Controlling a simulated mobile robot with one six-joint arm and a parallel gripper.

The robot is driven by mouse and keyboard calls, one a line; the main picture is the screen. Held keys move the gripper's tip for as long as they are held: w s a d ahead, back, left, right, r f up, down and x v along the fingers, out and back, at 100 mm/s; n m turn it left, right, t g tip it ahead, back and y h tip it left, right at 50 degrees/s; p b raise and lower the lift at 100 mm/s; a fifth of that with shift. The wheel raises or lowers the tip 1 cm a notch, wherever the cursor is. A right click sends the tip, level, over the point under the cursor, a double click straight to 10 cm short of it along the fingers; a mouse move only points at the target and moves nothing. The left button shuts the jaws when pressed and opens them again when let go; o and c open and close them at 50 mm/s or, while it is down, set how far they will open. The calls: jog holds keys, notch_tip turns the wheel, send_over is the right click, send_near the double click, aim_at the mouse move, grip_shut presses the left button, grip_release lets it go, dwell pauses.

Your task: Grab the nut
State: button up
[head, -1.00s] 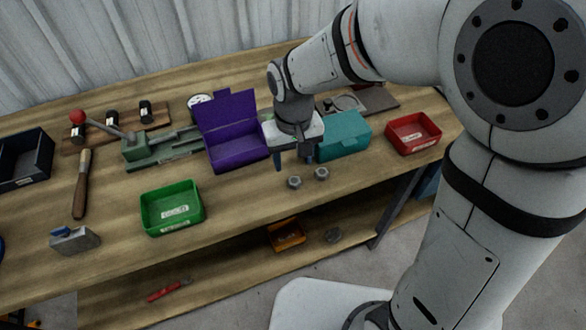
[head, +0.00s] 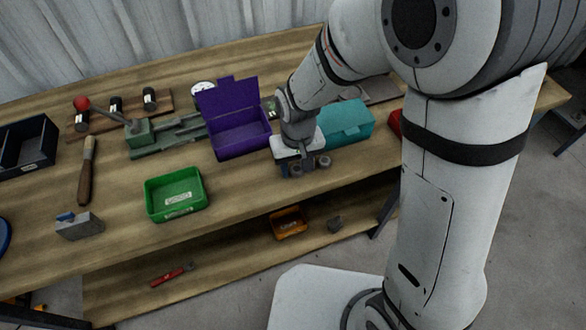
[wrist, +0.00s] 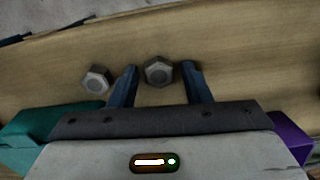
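Two grey hex nuts lie on the wooden bench. In the wrist view one nut (wrist: 158,72) sits between the two fingertips of my gripper (wrist: 160,76), with a gap on each side. The other nut (wrist: 96,80) lies outside, left of the left finger. In the head view my gripper (head: 297,168) is low over the bench, with one nut (head: 308,164) and the other nut (head: 324,161) close beside its fingers. My gripper is open. Its fingers partly hide the nuts in the head view.
An open purple box (head: 240,142) stands just left of my gripper, and a closed teal box (head: 345,124) stands behind to the right. A green bin (head: 175,195) is farther left. The bench's front edge is close. A red bin (head: 395,122) is mostly hidden by my arm.

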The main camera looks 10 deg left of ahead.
jog(key=c, duration=0.8)
jog(key=shift+c, duration=0.2)
